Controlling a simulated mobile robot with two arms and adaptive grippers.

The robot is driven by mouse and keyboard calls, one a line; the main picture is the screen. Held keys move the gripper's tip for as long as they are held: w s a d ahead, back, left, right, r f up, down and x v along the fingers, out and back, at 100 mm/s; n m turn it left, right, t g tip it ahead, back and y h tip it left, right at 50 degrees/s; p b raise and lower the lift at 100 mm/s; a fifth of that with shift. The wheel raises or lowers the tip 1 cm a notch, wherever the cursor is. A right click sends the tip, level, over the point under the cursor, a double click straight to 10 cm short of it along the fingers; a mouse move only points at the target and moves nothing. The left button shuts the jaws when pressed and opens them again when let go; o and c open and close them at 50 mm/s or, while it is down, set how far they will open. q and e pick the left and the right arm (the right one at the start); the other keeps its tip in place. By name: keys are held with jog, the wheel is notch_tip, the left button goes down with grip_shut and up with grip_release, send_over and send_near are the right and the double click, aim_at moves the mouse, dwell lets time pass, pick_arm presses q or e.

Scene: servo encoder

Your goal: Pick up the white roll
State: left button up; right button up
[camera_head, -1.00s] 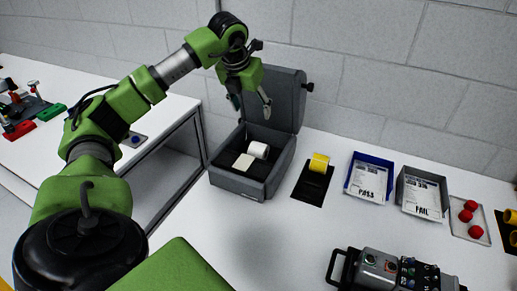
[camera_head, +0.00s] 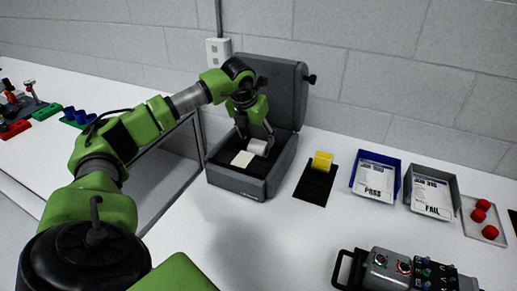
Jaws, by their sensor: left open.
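The white roll (camera_head: 257,147) lies inside the open grey case (camera_head: 236,184), beside a flat cream block (camera_head: 242,159). My left gripper (camera_head: 256,136) is open and points down into the case. Its fingers are right at the roll, one on each side as far as I can see. The gripper partly hides the roll's far side, and I cannot tell whether the fingers touch it. My right gripper is not in view.
The case's raised lid (camera_head: 281,88) stands behind my gripper. To the right are a yellow part (camera_head: 321,161) on a black mat, a blue PASS tray (camera_head: 359,188), a grey FAIL tray (camera_head: 410,196) and red balls (camera_head: 480,215). A control box (camera_head: 400,268) sits in front.

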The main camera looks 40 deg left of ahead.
aim_at(258, 143)
pick_arm(q)
jog(key=shift+w+a+f, duration=0.1)
jog(key=shift+w+f, duration=0.15)
jog(key=shift+f, duration=0.4)
jog(key=p+x, duration=0.2)
jog(key=x, duration=0.2)
jog(key=shift+a+f, duration=0.1)
jog(key=shift+a, duration=0.05)
jog(key=shift+w+a+f, duration=0.1)
jog(key=shift+w+f, duration=0.1)
jog(key=shift+f, duration=0.3)
jog(key=shift+r, duration=0.1)
jog(key=c, duration=1.3)
